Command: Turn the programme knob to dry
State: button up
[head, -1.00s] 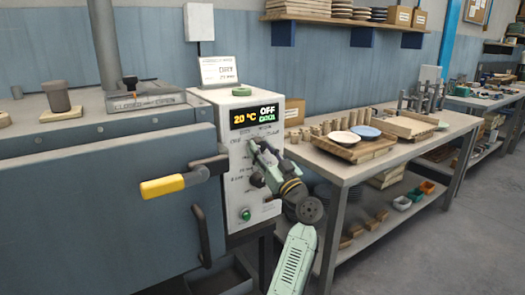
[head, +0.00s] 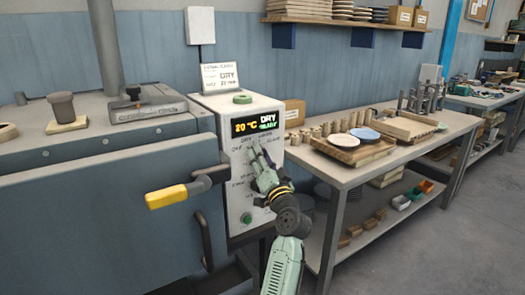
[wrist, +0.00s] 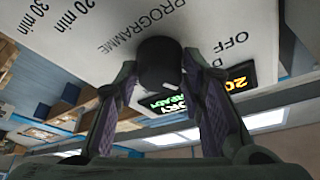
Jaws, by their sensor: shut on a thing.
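The control box (head: 235,107) stands at the right end of the blue dryer (head: 110,215). Its display (head: 253,124) reads 20 °C and DRY, with a green line under it that looks like READY in the wrist view (wrist: 170,106). The black programme knob (wrist: 160,62) sits on the white panel under the word PROGRAMME. My gripper (wrist: 160,82) is shut on the knob, one finger on each side. In the head view my gripper (head: 258,153) is at the upper panel and hides the knob. The pointer of the knob cannot be made out.
A yellow-handled lever (head: 166,196) sticks out from the dryer front, left of my arm. A green button (head: 246,218) is low on the panel. A workbench (head: 345,178) with plates and wooden pieces stands to the right. Open floor lies at front right.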

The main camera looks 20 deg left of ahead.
jog(key=shift+r+m+h+p, duration=0.1)
jog(key=shift+m+h+p, duration=0.35)
jog(key=shift+m, duration=0.25)
jog(key=o, duration=1.1)
jog(key=v, duration=1.2)
jog(key=shift+f, duration=0.2)
